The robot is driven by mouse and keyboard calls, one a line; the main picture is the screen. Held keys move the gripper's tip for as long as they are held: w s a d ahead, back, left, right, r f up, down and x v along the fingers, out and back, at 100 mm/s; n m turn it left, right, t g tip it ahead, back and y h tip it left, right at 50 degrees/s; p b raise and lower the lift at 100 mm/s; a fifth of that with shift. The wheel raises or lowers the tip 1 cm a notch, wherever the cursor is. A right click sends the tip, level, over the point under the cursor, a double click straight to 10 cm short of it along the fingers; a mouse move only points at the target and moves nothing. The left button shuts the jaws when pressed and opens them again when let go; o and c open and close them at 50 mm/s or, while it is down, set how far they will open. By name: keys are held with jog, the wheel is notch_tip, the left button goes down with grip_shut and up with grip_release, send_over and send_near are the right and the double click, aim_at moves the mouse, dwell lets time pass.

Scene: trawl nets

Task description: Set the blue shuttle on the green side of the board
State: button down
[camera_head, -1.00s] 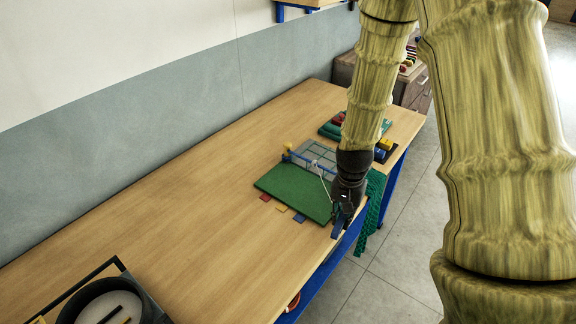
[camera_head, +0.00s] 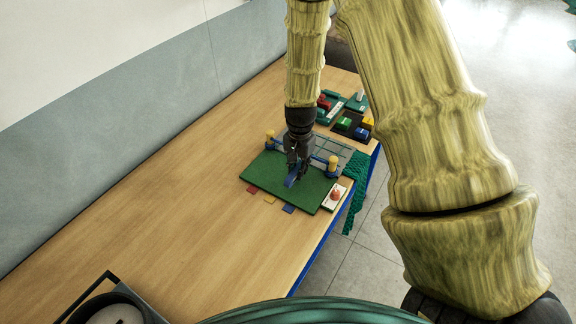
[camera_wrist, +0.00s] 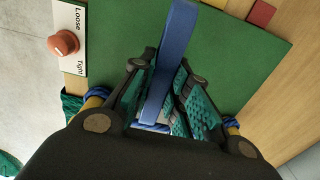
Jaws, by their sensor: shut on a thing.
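The blue shuttle (camera_wrist: 168,65) is a long narrow blue bar between my gripper's fingers. In the head view the shuttle (camera_head: 290,180) shows as a short blue piece below my gripper (camera_head: 297,168). My gripper is shut on it, over the green side of the board (camera_head: 262,170). The green surface (camera_wrist: 225,60) also fills much of the wrist view behind the shuttle. I cannot tell whether the shuttle touches the board. My fingers and wrist hide its near part.
A net frame with yellow posts (camera_head: 333,163) stands just behind my gripper. A red knob (camera_wrist: 63,43) on a "Loose/Tight" plate sits at the board's side. Coloured tabs (camera_head: 270,199) line the front edge. Trays with blocks (camera_head: 352,124) stand farther back. The table at left is clear.

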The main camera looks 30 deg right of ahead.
jog(key=w, duration=0.1)
jog(key=w+a, duration=0.1)
jog(key=shift+w+a+f+p, duration=0.15)
jog(key=shift+w+p, duration=0.25)
jog(key=shift+w+a+p, duration=0.2)
jog(key=shift+w+p, duration=0.1)
jog(key=shift+w, duration=0.15)
jog(key=shift+f+p, duration=1)
jog(key=shift+f, duration=0.8)
jog(key=shift+f, duration=0.2)
jog(key=c, duration=1.4)
grip_release()
jog(key=shift+o, duration=0.2)
jog(key=shift+r, duration=0.2)
notch_tip(320, 180, up, 12)
jog(key=b, duration=0.5)
